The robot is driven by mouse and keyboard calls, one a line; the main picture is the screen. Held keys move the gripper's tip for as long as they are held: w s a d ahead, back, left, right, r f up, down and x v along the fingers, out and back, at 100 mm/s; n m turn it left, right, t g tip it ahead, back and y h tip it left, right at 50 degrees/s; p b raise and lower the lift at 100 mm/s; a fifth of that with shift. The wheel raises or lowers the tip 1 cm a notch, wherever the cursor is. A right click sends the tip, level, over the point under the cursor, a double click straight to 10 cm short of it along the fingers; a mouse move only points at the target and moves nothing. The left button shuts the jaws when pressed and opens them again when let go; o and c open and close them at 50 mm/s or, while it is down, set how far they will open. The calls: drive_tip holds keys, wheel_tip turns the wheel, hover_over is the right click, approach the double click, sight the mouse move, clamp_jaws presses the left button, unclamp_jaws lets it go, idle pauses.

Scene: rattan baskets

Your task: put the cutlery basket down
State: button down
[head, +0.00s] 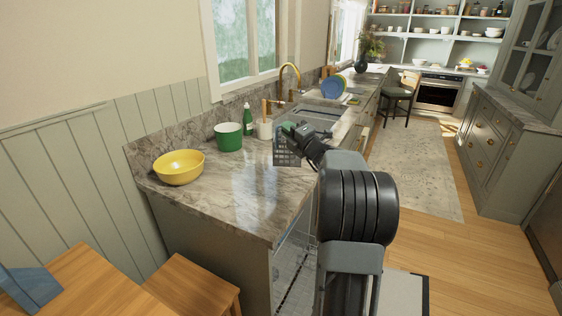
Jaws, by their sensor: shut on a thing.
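The cutlery basket (283,155) is a small grey lattice-sided basket over the far part of the marble counter, left of the sink. My gripper (295,134) is shut on it at its upper right side. The basket looks roughly upright. I cannot tell whether its bottom touches the counter or hangs just above it. Something green shows at the basket's top. My arm hides part of the counter behind and to the right of the basket.
The marble counter (235,195) is clear in front of the basket. A yellow bowl (180,168), a green pot (228,137), a green bottle (248,119) and a white utensil crock (265,130) stand along the wall.

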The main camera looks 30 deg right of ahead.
sight(282, 139)
drive_tip(key=w+d+f, duration=0.1)
drive_tip(key=w+f, duration=0.1)
drive_tip(key=w, duration=0.1)
drive_tip(key=w+d+f+p, duration=0.1)
drive_tip(key=w+d+f, duration=0.1)
drive_tip(key=w+f, duration=0.1)
drive_tip(key=w+d+f+p, duration=0.1)
drive_tip(key=w+f, duration=0.1)
drive_tip(key=w, duration=0.2)
drive_tip(key=shift+w+d+f, duration=0.2)
drive_tip(key=shift+d+f, duration=0.1)
drive_tip(key=shift+f, duration=0.05)
drive_tip(key=shift+w+d+f, duration=0.25)
drive_tip(key=shift+w+f, duration=0.25)
drive_tip(key=shift+f, duration=0.15)
wheel_tip(282, 139, down, 3)
drive_tip(key=shift+w+f, duration=0.1)
drive_tip(key=shift+f, duration=0.05)
drive_tip(key=c, duration=1.2)
unclamp_jaws()
